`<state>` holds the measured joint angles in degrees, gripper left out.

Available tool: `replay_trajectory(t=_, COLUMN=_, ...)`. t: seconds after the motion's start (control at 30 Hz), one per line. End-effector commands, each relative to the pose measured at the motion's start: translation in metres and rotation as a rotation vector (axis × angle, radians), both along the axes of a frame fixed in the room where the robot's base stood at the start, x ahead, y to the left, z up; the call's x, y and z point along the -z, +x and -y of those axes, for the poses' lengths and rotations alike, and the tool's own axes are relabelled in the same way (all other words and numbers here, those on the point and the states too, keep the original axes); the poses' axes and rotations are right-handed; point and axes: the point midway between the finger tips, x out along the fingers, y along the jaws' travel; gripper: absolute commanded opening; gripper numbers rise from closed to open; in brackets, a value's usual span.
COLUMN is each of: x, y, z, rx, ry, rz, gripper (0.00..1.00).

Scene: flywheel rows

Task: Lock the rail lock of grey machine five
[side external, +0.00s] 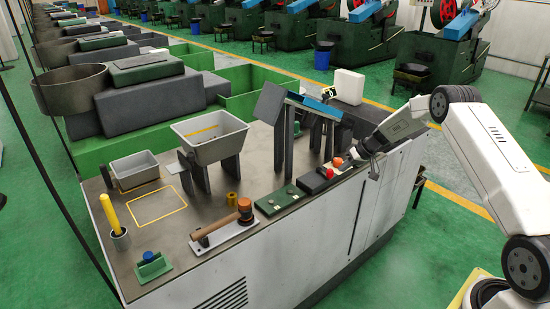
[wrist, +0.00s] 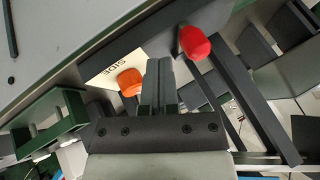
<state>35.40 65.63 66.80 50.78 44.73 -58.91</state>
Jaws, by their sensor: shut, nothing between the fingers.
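My gripper (side external: 354,155) is shut and empty at the right edge of the grey machine top (side external: 200,262). In the wrist view its closed fingers (wrist: 159,68) point between an orange knob (wrist: 130,82) on the left and a red knob (wrist: 194,43) on the right, with no clear contact. The orange knob (side external: 338,162) and red knob (side external: 329,173) also show in the side view. A pale plate (wrist: 112,70) by the orange knob reads "SIDE", tilted. No label naming the rail lock or machine five is legible, so I cannot tell which part is the lock.
A wooden-handled lever (side external: 222,228), a green panel (side external: 277,201), a grey hopper (side external: 210,138), a grey tray (side external: 134,169) and a yellow rod in a cup (side external: 112,218) stand on the top. Dark uprights (side external: 283,135) stand close to my gripper.

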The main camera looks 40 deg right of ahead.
Motion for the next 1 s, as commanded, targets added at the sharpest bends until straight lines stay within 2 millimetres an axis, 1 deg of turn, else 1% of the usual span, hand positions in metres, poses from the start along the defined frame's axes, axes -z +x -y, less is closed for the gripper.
replay_trajectory(t=0.1, x=0.0, y=0.003, z=-0.01, rx=0.0, ry=0.001, rz=-0.001, gripper=0.0)
replay_trajectory(t=0.23, x=0.001, y=0.005, z=-0.015, rx=0.0, ry=0.001, rz=-0.001, gripper=0.0)
replay_trajectory(t=0.7, x=0.001, y=0.005, z=-0.016, rx=0.003, ry=0.001, rz=0.0, gripper=0.0)
replay_trajectory(t=1.0, x=0.0, y=0.005, z=-0.02, rx=0.045, ry=0.0, rz=0.001, gripper=0.0)
